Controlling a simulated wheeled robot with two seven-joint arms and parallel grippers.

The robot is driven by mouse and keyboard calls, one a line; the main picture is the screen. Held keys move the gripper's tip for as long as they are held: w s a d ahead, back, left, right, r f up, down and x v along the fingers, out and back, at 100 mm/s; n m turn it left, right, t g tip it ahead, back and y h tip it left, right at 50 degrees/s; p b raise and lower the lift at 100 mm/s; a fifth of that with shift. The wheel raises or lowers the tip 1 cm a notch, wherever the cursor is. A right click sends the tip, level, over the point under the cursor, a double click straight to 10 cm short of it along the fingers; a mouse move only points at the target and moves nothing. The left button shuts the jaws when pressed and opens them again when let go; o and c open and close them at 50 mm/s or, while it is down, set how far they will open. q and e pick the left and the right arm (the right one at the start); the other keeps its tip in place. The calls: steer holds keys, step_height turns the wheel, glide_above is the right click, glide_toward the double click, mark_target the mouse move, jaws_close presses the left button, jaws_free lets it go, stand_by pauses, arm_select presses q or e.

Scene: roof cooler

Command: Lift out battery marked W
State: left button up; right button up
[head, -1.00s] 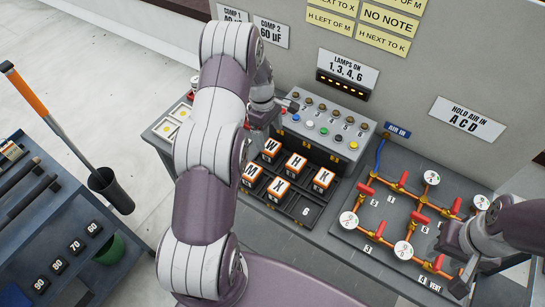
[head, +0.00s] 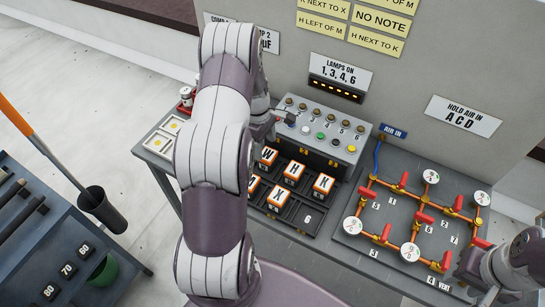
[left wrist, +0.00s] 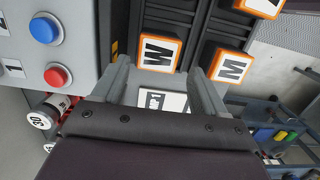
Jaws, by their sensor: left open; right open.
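The battery marked W (left wrist: 160,50) is a white block with an orange rim, in the dark battery tray (head: 310,231). In the left wrist view it stands just beyond the fingertips of my open left gripper (left wrist: 160,72). In the head view battery W (head: 267,156) is partly hidden by my left arm. Battery M (left wrist: 230,66) stands beside it in the left wrist view. Batteries H (head: 293,172) and K (head: 323,185) and X (head: 278,196) sit in the tray too. My right gripper (head: 470,278) is at the lower right, near the pipe panel.
A grey button box (head: 327,137) stands directly behind the tray. Its blue button (left wrist: 45,29) and red button (left wrist: 57,76) are close beside my left gripper. The pipe panel (head: 375,228) with red valves and gauges fills the right. A tool cart (head: 60,225) stands at the left.

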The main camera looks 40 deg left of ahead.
mark_target(267, 153)
arm_select(q)
steer(key=shift+d+f, duration=0.1)
steer(key=shift+f, duration=0.5)
steer(key=f, duration=0.1)
steer(key=f+p, duration=0.1)
steer(key=f, duration=0.1)
steer(key=f+p, duration=0.1)
steer(key=f, duration=0.1)
steer(key=shift+w+d, duration=0.15)
steer(key=shift+d, duration=0.25)
steer(key=shift+w+f, duration=0.1)
steer(key=shift+f, duration=0.25)
steer(key=c, duration=1)
steer(key=shift+o, duration=0.2)
steer(key=shift+r, duration=0.1)
